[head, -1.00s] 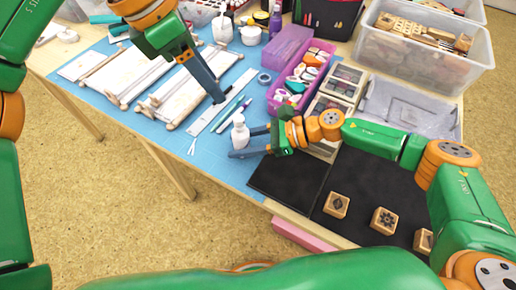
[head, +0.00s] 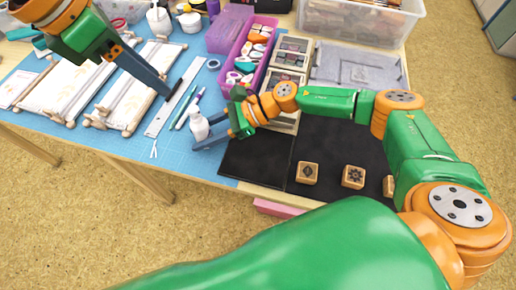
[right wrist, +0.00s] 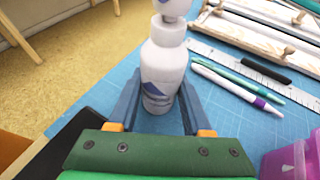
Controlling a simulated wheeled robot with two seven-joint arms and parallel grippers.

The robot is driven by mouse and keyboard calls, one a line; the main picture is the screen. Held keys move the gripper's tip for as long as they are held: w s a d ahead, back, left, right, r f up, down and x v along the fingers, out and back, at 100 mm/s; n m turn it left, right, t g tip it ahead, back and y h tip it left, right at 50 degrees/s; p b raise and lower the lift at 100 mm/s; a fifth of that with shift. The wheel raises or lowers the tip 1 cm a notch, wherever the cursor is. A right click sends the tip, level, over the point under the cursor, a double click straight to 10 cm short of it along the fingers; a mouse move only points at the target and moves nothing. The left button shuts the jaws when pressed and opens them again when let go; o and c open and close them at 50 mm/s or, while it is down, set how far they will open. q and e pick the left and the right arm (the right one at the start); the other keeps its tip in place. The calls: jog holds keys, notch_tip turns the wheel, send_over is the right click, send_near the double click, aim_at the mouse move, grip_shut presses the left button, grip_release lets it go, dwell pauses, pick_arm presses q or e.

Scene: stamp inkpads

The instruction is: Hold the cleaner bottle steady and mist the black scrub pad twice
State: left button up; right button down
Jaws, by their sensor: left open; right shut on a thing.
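The white cleaner bottle (head: 199,127) stands upright on the blue cutting mat near the table's front edge. My right gripper (head: 212,130) is shut on its body, one finger on each side; it also shows in the right wrist view (right wrist: 160,105). The bottle (right wrist: 163,65) has a dark blue mark, and its top is cut off in that view. A flat black pad (head: 256,158) lies just right of the bottle; I cannot tell surely whether it is the scrub pad. My left gripper (head: 164,88) is open and empty above the mat, behind and left of the bottle.
A ruler (head: 171,109) and pens (head: 189,108) lie behind the bottle. Scroll-like boards (head: 128,90) lie at left. A purple bin (head: 233,72) and inkpad boxes (head: 288,70) stand behind my right arm. Wooden stamps (head: 308,173) sit on a larger black mat (head: 335,135).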

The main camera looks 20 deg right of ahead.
pick_arm(q)
jog(key=shift+m, duration=0.7)
jog(key=c, duration=0.3)
jog(key=m, duration=0.2)
jog(key=shift+d+f+m, duration=0.1)
jog(key=shift+d+m, duration=0.15)
jog(key=shift+m, duration=0.05)
grip_shut()
jog(key=shift+w+d+f+m+t+y, duration=0.15)
jog(key=shift+d+f+m+t, duration=0.65)
jog(key=shift+m, duration=3.3)
jog(key=shift+w+d+f+m+t+y, duration=0.2)
jog(key=shift+f+m, duration=1.2)
jog(key=shift+m, duration=2.7)
jog(key=shift+w+d+f+m+t+y, duration=0.15)
jog(key=shift+d+f+m+t, duration=0.65)
jog(key=shift+m, duration=3.3)
jog(key=shift+s+a+f+g, duration=0.1)
jog(key=shift+a+f+g, duration=0.2)
jog(key=shift+g, duration=0.2)
